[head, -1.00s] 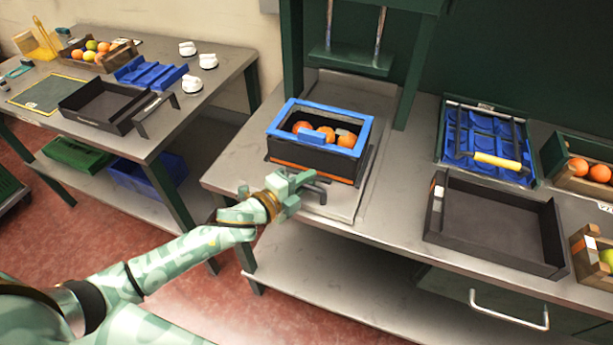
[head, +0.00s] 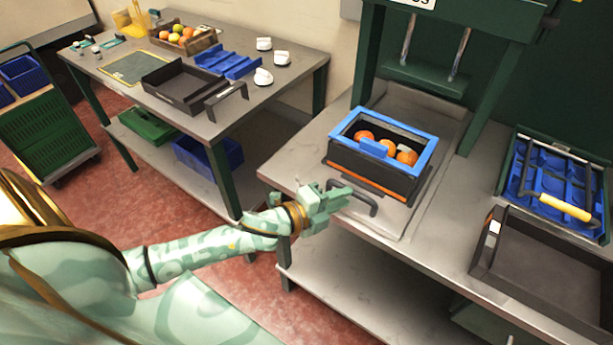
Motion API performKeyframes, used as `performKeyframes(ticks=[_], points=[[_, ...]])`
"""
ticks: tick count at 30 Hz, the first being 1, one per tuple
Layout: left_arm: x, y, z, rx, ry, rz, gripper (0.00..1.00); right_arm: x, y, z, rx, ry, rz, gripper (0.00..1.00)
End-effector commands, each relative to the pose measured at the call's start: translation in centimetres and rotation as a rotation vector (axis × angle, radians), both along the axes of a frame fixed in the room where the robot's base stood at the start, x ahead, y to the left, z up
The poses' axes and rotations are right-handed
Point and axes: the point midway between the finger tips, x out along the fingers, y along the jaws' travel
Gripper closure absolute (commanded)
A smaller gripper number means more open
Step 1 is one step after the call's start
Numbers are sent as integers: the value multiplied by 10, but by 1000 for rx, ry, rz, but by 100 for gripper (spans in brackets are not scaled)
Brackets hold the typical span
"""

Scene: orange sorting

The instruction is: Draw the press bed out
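The press bed (head: 401,222) is a flat grey metal plate on the right-hand table, below the green press frame. A dark bar handle (head: 372,205) sits at its front edge. A black box with a blue rim (head: 425,157) stands on the bed and holds several oranges (head: 407,157). My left gripper (head: 343,197) is at the left end of the handle, with its fingers overlapping it in the head view. Whether the fingers are closed around the bar cannot be made out. My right gripper is not in view.
The green press frame (head: 430,78) rises behind the box. A blue tray with a yellow handle (head: 565,207) and an empty dark tray (head: 548,262) lie to the right. Another table with trays and a fruit crate (head: 186,38) stands at the left. Red floor lies between.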

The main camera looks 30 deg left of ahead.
Motion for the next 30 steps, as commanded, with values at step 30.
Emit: performKeyframes(ticks=[30], points=[[-100,46,20,0,0,0,77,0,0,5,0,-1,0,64]])
